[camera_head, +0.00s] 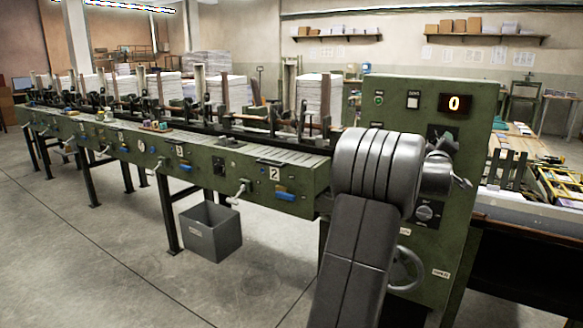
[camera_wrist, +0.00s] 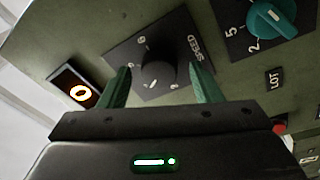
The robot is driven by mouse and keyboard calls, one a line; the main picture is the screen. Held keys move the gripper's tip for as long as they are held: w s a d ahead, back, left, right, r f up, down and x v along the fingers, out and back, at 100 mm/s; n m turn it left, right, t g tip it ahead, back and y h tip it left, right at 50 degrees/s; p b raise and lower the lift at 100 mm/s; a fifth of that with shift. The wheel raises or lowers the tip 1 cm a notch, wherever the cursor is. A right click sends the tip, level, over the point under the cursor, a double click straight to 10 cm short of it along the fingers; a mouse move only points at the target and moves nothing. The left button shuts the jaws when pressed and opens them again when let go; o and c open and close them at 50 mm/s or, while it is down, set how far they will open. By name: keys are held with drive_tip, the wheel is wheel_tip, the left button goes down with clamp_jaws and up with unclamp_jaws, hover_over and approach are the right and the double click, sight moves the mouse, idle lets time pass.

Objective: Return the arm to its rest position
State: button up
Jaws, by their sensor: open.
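My gripper (camera_wrist: 158,68) is open in the wrist view, with its two green fingers apart on either side of a black speed knob (camera_wrist: 159,74). Whether the fingers touch the knob or stand off from it I cannot tell. Nothing else shows between the fingers. In the head view my grey arm (camera_head: 375,170) is raised and bent in front of the green control panel (camera_head: 400,90). Its wrist end reaches to the right, close to the panel face, and the fingers cannot be made out there.
A lit display (camera_head: 453,104) reads 0. A teal knob (camera_wrist: 272,18) sits close to my gripper. A long green gathering machine (camera_head: 230,170) extends left. A grey bin (camera_head: 211,232) stands on the floor below it. The floor at front left is clear.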

drive_tip(key=b+v, duration=0.2)
drive_tip(key=v, duration=1.1)
drive_tip(key=w+d+m+g+h+p, duration=0.1)
drive_tip(key=w+d+m+p, duration=0.1)
drive_tip(key=w+m+p, duration=0.4)
drive_tip(key=w+d+r+m+g+h+p, duration=0.1)
drive_tip(key=w+d+m+p, duration=0.2)
drive_tip(key=m+p, duration=0.7)
drive_tip(key=w+m, duration=0.2)
drive_tip(key=m, duration=0.2)
drive_tip(key=shift+w+d+r, duration=0.3)
drive_tip(key=shift+w+r, duration=0.05)
drive_tip(key=shift+w, duration=0.05)
